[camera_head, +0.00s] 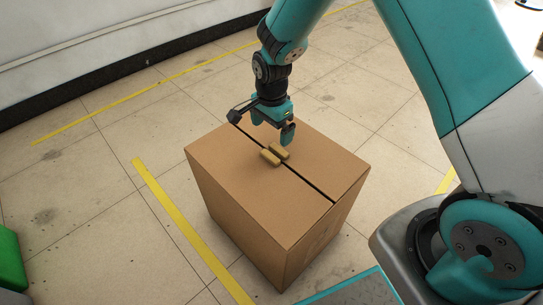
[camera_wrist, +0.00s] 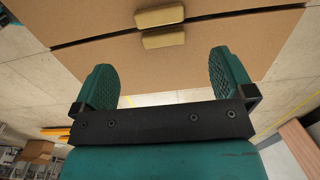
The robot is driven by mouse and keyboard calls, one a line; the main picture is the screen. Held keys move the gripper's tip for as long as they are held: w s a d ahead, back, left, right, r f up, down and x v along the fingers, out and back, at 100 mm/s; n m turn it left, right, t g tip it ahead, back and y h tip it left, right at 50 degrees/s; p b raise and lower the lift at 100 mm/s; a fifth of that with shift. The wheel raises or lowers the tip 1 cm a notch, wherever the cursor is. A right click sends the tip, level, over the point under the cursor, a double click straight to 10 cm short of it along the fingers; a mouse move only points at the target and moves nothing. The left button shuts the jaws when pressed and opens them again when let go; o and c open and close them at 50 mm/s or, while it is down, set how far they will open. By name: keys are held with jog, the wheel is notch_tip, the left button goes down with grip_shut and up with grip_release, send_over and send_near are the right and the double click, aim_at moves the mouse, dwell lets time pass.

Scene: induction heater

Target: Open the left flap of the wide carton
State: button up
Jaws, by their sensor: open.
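The wide carton (camera_head: 300,250) is a brown box standing on the floor in the head view. Its two top flaps lie flat and shut, with a dark seam between them. The left flap (camera_head: 235,180) and the right flap (camera_head: 325,165) each bear a small tan block handle beside the seam: the left handle (camera_head: 269,158) and the right handle (camera_head: 280,151). My gripper (camera_head: 272,127) is over the far part of the carton top, beyond the handles. In the wrist view my gripper (camera_wrist: 165,82) is open and empty, with both handles ahead of its fingers and apart from them.
Pale tiled floor (camera_head: 80,185) surrounds the carton, with yellow floor lines (camera_head: 175,210) to its left. A dark-based wall (camera_head: 110,80) runs along the back left. A green object (camera_head: 10,258) stands at the left edge. My base is close on the carton's right.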

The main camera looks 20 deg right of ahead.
aim_at(272, 154)
notch_tip(272, 154, down, 10)
jog(key=shift+r+b, duration=0.1)
jog(key=shift+b, duration=1.05)
jog(key=shift+r, duration=0.1)
jog(key=c, duration=1.3)
